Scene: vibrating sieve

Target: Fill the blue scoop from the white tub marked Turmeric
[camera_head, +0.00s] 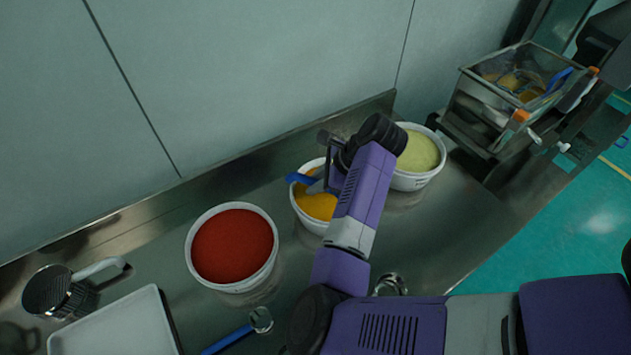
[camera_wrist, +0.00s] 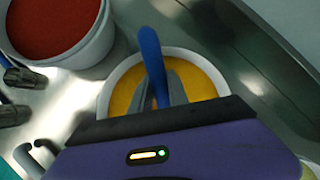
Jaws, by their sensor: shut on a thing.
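A white tub (camera_head: 296,207) of orange-yellow powder stands in the middle of the steel counter, partly behind my arm. No label on it is readable. It also shows below my gripper in the wrist view (camera_wrist: 108,96). My gripper (camera_head: 318,184) is over this tub, shut on the blue scoop (camera_head: 299,178). The scoop's blue handle (camera_wrist: 151,50) sticks up between the two grey fingers (camera_wrist: 160,90) in the wrist view. The scoop's bowl is hidden, so I cannot tell whether it touches the powder or holds any.
A tub of red powder (camera_head: 237,286) stands to the left and a tub of pale green powder (camera_head: 410,183) to the right. A metal machine with a hopper (camera_head: 466,92) is at the far right. A metal cup (camera_head: 52,291), a white tray (camera_head: 75,335) and a blue-handled tool (camera_head: 226,342) lie at front left.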

